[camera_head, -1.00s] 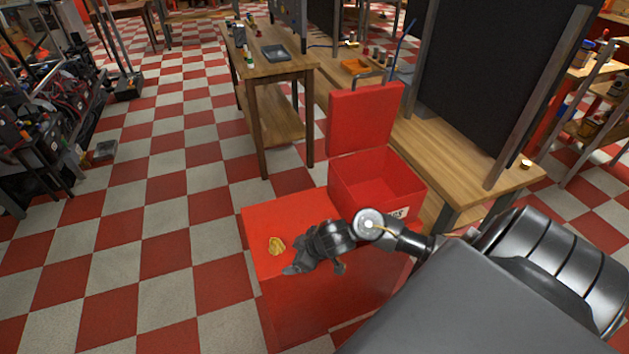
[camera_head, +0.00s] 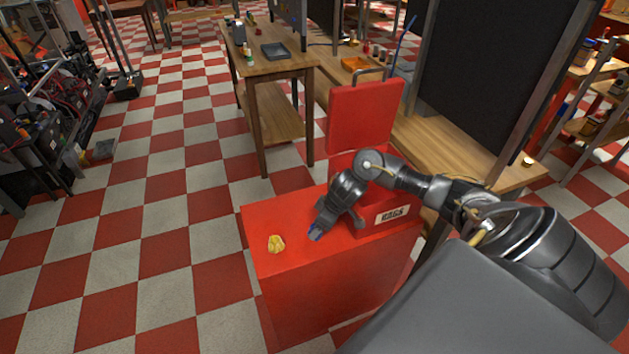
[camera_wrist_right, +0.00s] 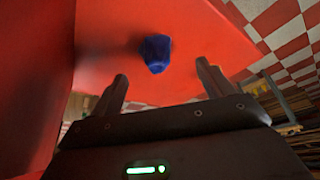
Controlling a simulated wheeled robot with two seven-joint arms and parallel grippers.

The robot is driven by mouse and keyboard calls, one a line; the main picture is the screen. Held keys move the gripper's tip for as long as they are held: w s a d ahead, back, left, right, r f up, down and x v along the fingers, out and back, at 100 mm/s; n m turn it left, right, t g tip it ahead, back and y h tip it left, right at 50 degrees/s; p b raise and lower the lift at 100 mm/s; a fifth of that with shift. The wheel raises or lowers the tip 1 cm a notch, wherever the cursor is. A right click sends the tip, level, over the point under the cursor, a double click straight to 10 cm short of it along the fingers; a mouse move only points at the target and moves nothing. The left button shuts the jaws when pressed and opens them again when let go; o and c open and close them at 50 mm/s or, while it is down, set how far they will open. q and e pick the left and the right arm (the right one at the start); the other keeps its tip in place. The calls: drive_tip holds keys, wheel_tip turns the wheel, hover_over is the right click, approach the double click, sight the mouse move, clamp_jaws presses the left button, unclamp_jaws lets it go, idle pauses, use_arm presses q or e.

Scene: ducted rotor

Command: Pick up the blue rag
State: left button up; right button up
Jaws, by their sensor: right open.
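The blue rag (camera_head: 315,234) lies crumpled on the red cabinet top, beside the rags bin. Only a small part of it shows in the head view, at the tip of my right gripper (camera_head: 327,226). In the right wrist view the blue rag (camera_wrist_right: 156,53) is whole and lies just beyond the two fingertips, a little left of the middle between them. My right gripper (camera_wrist_right: 162,80) is open and empty, with its fingers apart. My left gripper is not in view.
A yellow rag (camera_head: 276,243) lies to the left on the red cabinet (camera_head: 290,215). The red bin labelled RAGS (camera_head: 392,215) stands close to my right wrist with its lid (camera_head: 358,118) raised. A wooden table (camera_head: 270,68) stands behind. The checkered floor at left is mostly clear.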

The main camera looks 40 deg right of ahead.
drive_tip(key=shift+x, duration=2.7)
drive_tip(key=shift+w+d+r, duration=0.1)
drive_tip(key=shift+w+d, duration=0.05)
drive_tip(key=c, duration=1.1)
